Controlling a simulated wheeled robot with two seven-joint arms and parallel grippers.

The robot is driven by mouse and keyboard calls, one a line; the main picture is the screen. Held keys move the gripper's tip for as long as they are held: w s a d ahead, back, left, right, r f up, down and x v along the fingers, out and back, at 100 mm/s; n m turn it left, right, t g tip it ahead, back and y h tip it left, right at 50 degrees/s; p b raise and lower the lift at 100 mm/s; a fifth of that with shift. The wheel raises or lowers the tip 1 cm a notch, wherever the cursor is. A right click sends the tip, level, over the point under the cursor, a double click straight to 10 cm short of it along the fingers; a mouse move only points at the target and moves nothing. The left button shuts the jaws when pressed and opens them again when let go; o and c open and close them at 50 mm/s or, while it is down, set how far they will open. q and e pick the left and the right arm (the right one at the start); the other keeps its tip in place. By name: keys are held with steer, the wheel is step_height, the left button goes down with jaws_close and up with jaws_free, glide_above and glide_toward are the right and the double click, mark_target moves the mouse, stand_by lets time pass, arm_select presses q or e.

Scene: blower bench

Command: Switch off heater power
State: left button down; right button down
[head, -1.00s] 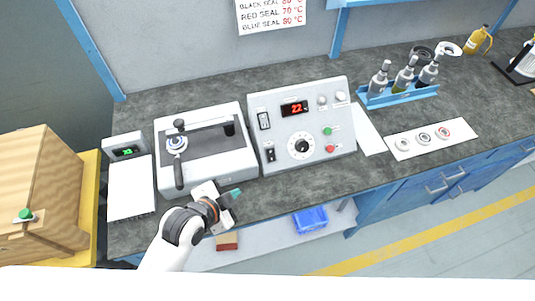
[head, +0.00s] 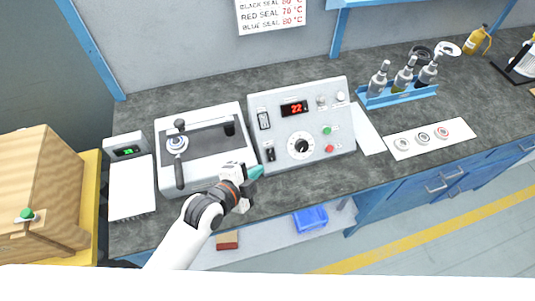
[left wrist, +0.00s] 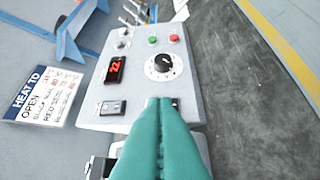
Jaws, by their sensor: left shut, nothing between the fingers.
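The heater control box (head: 300,125) stands on the bench with a red display (head: 294,108) reading 22. Its left side has an upper rocker switch (head: 264,120) and a lower black rocker switch (head: 270,154); labels are too small to read. My left gripper (head: 256,171) is shut and empty, its teal fingertips close to the box's lower left corner, just below the lower switch. In the left wrist view the shut fingers (left wrist: 162,110) overlap the panel and partly hide the lower switch (left wrist: 175,103). The upper switch (left wrist: 110,107) shows beside them. Contact cannot be told.
The panel also has a dial (head: 302,146), a green button (head: 327,130) and a red button (head: 330,148). A white machine with a lever (head: 200,118) stands close left. A white sheet with round parts (head: 398,154) and a blue bottle rack (head: 400,98) are at right.

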mark_target(271, 155)
arm_select(q)
steer(key=x, duration=0.3)
steer(key=a+p+x, duration=0.1)
steer(key=x, duration=0.5)
steer(key=shift+w+a+f, duration=0.1)
steer(key=shift+w+f, duration=0.4)
steer(key=shift+w+a+f, duration=0.25)
steer(key=shift+w+f, duration=0.2)
steer(key=shift+w, duration=0.1)
